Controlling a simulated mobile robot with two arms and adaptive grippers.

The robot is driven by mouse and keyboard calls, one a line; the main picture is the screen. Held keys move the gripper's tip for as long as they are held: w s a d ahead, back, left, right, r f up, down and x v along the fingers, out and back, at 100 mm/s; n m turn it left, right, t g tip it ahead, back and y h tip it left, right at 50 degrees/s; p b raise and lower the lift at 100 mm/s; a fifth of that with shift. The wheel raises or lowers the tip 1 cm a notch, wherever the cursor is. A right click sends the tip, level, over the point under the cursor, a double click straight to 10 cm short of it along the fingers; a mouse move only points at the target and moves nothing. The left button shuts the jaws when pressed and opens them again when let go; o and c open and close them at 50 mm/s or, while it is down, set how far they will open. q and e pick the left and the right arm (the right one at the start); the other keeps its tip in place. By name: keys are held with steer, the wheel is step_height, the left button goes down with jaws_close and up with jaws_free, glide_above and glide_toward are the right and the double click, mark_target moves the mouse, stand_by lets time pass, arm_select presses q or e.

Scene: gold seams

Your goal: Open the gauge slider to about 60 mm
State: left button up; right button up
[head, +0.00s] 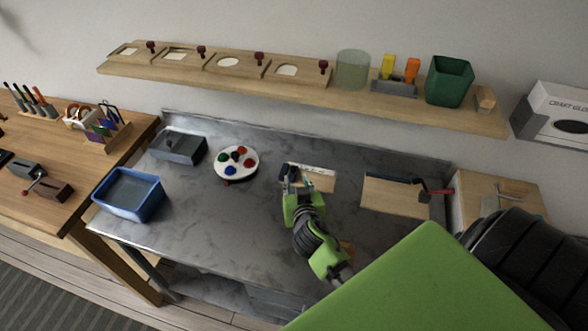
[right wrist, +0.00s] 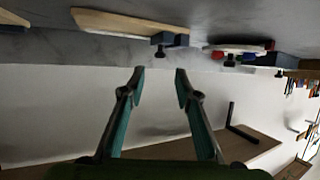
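The gauge is a light wooden board (head: 318,181) with a white scale strip along its back edge, near the middle of the metal table. A dark slider block with a knob (right wrist: 170,40) sits at one end of the board, at the left end in the head view. My right gripper (head: 294,184) is over the front left part of the board and partly hides it. In the right wrist view its two fingers (right wrist: 158,72) are apart with nothing between them, and the slider appears beyond the tips. The scale reading is too small to tell. My left gripper is not in view.
A palette of coloured paints (head: 236,162) lies left of the gauge. A blue bin (head: 129,194) and a grey tray (head: 178,147) stand further left. Another board (head: 395,197) with a red-handled part lies right. A shelf (head: 300,92) runs above the table.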

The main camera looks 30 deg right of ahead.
mark_target(293, 168)
steer(key=x, duration=0.6)
steer(key=shift+f, duration=0.1)
steer(key=shift+w+d+f+p, duration=0.2)
steer(key=shift+w+d+p, duration=0.1)
steer(key=shift+w, duration=0.15)
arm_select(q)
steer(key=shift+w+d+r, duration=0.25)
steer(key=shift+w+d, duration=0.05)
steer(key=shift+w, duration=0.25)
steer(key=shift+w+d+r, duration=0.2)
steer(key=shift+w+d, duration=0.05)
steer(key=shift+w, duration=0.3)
